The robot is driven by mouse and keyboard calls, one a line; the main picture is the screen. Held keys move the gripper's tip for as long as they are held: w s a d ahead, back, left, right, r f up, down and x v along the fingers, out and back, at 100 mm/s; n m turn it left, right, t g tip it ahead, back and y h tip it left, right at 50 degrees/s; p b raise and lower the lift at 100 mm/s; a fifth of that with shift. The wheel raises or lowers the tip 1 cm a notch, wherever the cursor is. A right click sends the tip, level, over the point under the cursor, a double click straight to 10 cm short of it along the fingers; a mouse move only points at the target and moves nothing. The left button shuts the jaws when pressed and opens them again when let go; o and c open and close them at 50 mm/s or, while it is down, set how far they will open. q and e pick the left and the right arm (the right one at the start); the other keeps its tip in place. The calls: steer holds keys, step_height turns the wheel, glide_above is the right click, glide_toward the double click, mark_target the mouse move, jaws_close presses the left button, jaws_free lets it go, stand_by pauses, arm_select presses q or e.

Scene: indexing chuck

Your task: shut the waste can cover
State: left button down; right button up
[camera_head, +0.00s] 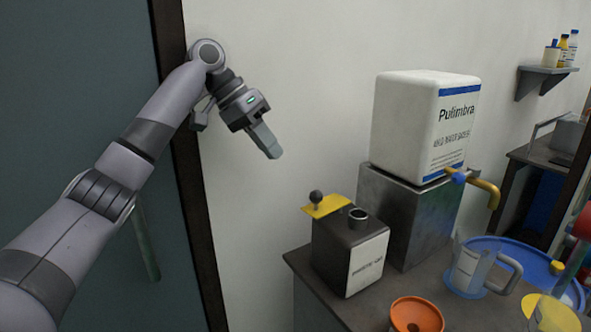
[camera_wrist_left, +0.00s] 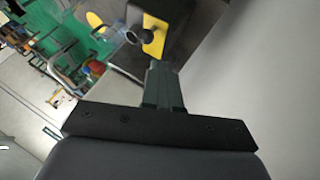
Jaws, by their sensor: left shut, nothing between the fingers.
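The waste can appears to be the dark box (camera_head: 345,258) with a white label on the worktop. Its yellow cover (camera_head: 325,207), with a dark ball knob (camera_head: 316,196), lies at the left of the top and sticks out past the edge. The round opening (camera_head: 358,215) beside it is uncovered. My left gripper (camera_head: 272,150) is shut and empty, in the air above and left of the can, apart from it. In the left wrist view its closed fingers (camera_wrist_left: 163,82) point towards the yellow cover (camera_wrist_left: 154,42). My right gripper is not in view.
A white Pulimbra container (camera_head: 408,125) with a yellow tap (camera_head: 485,187) stands on a metal block (camera_head: 405,215) behind the can. An orange bowl (camera_head: 416,316), a clear jug (camera_head: 470,270) and a blue tray (camera_head: 510,246) are to the right. The wall is behind my gripper.

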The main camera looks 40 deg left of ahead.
arm_select(q)
steer(key=x, duration=0.9)
steer(key=shift+d+f, duration=0.25)
steer(key=shift+f, duration=0.1)
steer(key=shift+n, duration=0.3)
